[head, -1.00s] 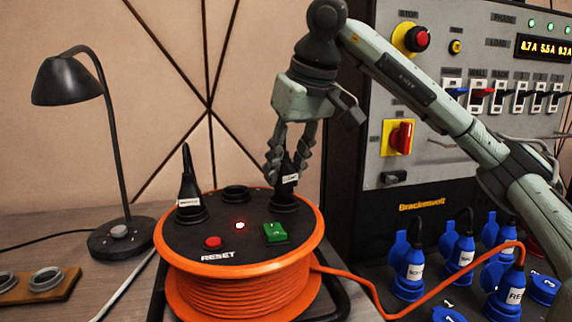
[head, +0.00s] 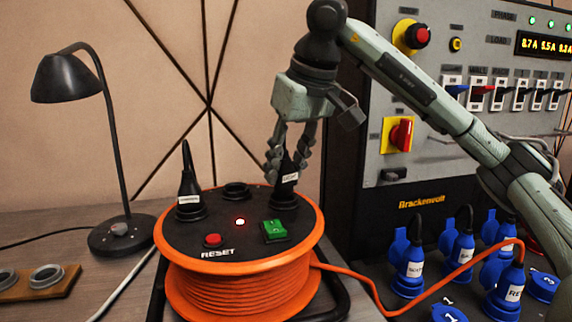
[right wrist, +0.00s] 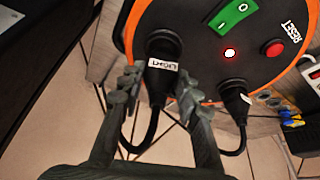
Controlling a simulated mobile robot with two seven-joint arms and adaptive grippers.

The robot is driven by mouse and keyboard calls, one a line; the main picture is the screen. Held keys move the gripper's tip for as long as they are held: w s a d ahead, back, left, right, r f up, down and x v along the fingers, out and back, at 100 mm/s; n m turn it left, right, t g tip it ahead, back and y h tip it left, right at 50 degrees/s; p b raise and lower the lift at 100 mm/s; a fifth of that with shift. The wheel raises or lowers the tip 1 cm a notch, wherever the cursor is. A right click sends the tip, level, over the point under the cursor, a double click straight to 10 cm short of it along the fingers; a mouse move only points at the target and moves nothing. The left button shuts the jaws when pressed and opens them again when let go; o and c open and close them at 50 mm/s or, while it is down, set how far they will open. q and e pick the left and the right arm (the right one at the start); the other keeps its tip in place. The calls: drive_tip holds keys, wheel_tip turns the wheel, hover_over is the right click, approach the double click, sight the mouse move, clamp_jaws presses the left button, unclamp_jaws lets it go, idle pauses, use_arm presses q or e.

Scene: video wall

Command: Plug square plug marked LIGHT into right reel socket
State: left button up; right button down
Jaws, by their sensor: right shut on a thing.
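The black plug marked LIGHT (head: 287,178) stands upright in the right socket of the orange cable reel (head: 244,273). It also shows in the right wrist view (right wrist: 161,68), with its front end down at the socket ring and no clear gap visible. My right gripper (head: 289,165) is shut on this plug from above; its fingers (right wrist: 155,92) lie on both sides of the plug body. Another black plug (head: 188,190) stands in the reel's left socket. The middle back socket (head: 236,191) is empty. My left gripper is not in view.
A black lamp (head: 120,235) stands left of the reel. A wooden block with round sockets (head: 45,280) is at the lower left. A control panel (head: 450,100) stands at the right, with several blue plugs (head: 407,265) before it. The reel top carries a green switch (head: 275,230) and a lit red light.

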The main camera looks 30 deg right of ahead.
drive_tip(key=shift+f+b, duration=0.65)
drive_tip(key=shift+f, duration=0.25)
idle(0.3)
drive_tip(key=c, duration=1)
unclamp_jaws()
drive_tip(key=shift+o, duration=0.5)
drive_tip(key=o, duration=0.3)
drive_tip(key=shift+r+p, duration=2.65)
drive_tip(key=shift+r, duration=0.4)
